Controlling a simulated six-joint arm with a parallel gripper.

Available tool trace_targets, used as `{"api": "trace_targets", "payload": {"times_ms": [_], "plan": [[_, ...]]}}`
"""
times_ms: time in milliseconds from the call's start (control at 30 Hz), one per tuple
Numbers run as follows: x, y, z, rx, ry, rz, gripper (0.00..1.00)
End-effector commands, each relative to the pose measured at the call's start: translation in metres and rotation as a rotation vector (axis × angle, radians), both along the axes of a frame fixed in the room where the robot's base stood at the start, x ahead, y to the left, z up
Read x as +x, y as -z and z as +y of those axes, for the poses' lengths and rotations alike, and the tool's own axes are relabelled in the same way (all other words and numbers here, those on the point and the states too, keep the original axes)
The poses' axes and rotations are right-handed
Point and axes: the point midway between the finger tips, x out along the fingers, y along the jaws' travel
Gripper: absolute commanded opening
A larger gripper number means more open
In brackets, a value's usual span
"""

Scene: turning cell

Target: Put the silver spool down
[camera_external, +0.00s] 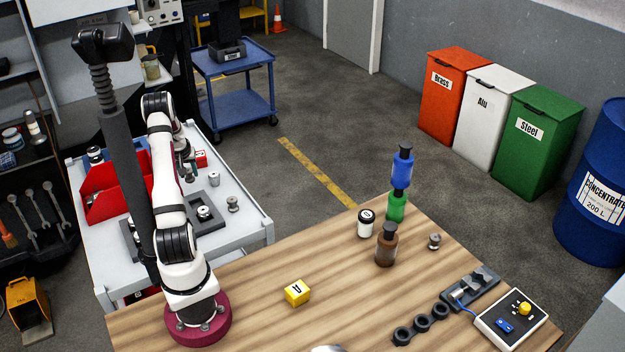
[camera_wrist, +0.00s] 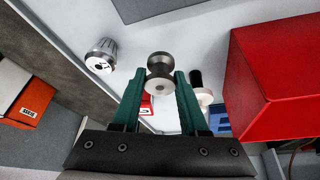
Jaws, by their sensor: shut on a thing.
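My gripper (camera_wrist: 158,88) shows two green fingers in the wrist view, shut on the silver spool (camera_wrist: 160,66). The spool sits between the fingertips, with one round end facing the camera. In the external view my gripper (camera_external: 188,172) is over the white cart (camera_external: 256,228), close to the red bin. There the held spool is too small and covered to make out clearly. I cannot tell whether it touches the surface below.
The red bin (camera_external: 115,192) stands close beside the gripper; it fills the right of the wrist view (camera_wrist: 285,85). A grey tray (camera_external: 216,230) holds another. The cart's front right is bare.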

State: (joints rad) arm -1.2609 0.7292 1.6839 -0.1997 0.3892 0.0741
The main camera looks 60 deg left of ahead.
Motion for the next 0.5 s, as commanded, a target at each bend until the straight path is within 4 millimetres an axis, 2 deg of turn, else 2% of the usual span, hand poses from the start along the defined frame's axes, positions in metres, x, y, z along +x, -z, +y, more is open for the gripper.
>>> {"api": "trace_targets", "payload": {"times_ms": [100, 167, 500], "plan": [[-0.001, 0.026, 0.0, -0.005, -0.001, 0.002, 0.0], [0.0, 0.033, 0.0, -0.002, -0.001, 0.0, 0.0], [0.0, 0.038, 0.0, -0.002, 0.0, 0.001, 0.0]]}}
